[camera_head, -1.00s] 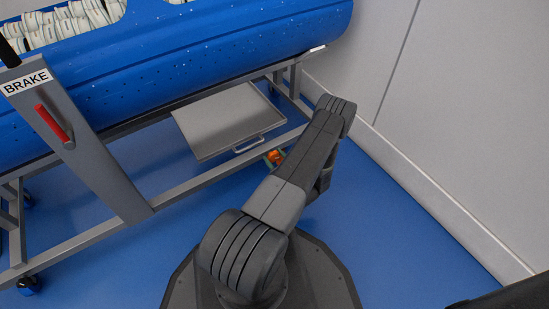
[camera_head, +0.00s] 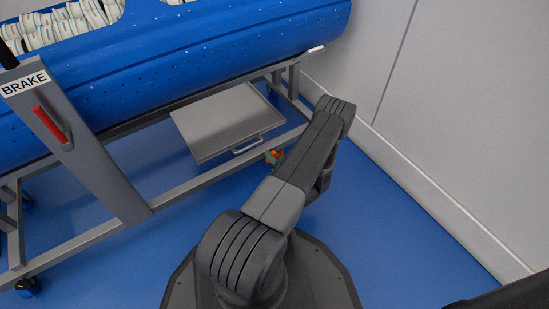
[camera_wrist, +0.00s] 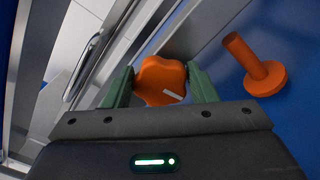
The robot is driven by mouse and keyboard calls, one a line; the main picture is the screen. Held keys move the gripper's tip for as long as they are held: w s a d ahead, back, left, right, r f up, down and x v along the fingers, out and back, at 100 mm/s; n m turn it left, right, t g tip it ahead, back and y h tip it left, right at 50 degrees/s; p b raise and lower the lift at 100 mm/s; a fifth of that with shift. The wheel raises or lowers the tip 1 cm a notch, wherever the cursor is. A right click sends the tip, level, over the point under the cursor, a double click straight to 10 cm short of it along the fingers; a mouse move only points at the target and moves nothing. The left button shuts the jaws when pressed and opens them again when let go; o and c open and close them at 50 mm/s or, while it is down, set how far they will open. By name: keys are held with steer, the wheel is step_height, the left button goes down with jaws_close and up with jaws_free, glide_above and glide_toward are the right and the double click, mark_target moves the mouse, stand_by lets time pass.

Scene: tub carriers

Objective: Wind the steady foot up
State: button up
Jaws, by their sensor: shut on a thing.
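An orange lobed knob (camera_wrist: 160,82) with a white mark on its face sits between the two green fingers of my gripper (camera_wrist: 161,74) in the wrist view. The fingers are shut on it from both sides. To its right is the orange steady foot, a round pad (camera_wrist: 266,79) with a stem (camera_wrist: 243,54), seen against the blue floor. Whether the pad touches the floor I cannot tell. In the head view my gripper (camera_head: 274,157) shows small beside the carrier's lower rail, partly hidden by my arm, with a bit of orange at it.
The carrier's blue tub (camera_head: 200,62) holds pale rolled items. Below it is a grey tray (camera_head: 222,118) with a handle. A post marked BRAKE with a red lever (camera_head: 50,124) stands at left. A white wall (camera_head: 440,120) rises at right. Blue floor is open beside it.

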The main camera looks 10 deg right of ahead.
steer(key=shift+d+f+m, duration=0.1)
steer(key=shift+f+m, duration=0.05)
steer(key=shift+m, duration=1.8)
steer(key=shift+f+m, duration=0.1)
steer(key=shift+m, duration=1.85)
steer(key=o, duration=1)
steer(key=p+v, duration=0.3)
steer(key=v, duration=1.1)
steer(key=shift+w, duration=0.1)
